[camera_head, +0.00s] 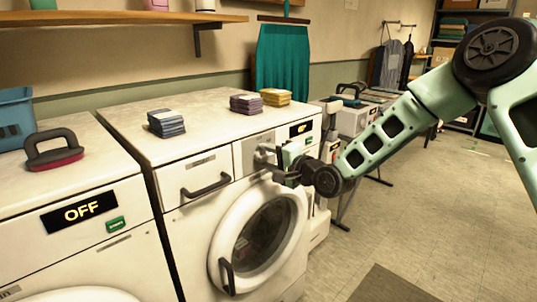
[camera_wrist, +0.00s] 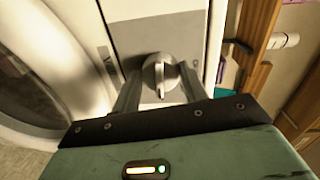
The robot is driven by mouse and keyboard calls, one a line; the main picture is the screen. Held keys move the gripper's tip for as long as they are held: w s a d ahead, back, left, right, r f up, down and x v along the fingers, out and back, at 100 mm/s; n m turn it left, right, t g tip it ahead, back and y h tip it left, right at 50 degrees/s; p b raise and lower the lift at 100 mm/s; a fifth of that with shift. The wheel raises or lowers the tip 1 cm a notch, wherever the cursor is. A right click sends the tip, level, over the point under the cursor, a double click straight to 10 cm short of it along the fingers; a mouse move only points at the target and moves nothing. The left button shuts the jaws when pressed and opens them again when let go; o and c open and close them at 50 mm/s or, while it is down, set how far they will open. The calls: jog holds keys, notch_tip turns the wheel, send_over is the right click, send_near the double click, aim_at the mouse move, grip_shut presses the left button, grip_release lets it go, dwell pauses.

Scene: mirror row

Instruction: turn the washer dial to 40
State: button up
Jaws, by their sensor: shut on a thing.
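The washer (camera_head: 190,225) is a white front-loader with a round glass door (camera_head: 262,240). Its dial is a round grey knob with a raised pale ridge, on a grey panel (camera_wrist: 155,35) in the wrist view. My gripper (camera_head: 280,163) is at the front of this panel, right of the drawer handle. In the wrist view the two dark fingers of my gripper (camera_wrist: 160,82) stand either side of the dial (camera_wrist: 160,72) and are shut on it. The ridge looks nearly in line with the fingers. No dial numbers are readable. A small display (camera_head: 300,129) glows yellow beside the panel, its text too small to read surely.
A second white machine (camera_head: 60,190) at left has a display reading OFF (camera_head: 78,211) and a dark iron-like thing (camera_head: 53,150) on top. Folded cloth stacks (camera_head: 166,123) lie on the washer.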

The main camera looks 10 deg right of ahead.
jog(key=shift+m, duration=0.4)
jog(key=o, duration=1)
jog(key=v, duration=1.7)
jog(key=shift+d, duration=0.2)
jog(key=shift+s, duration=0.15)
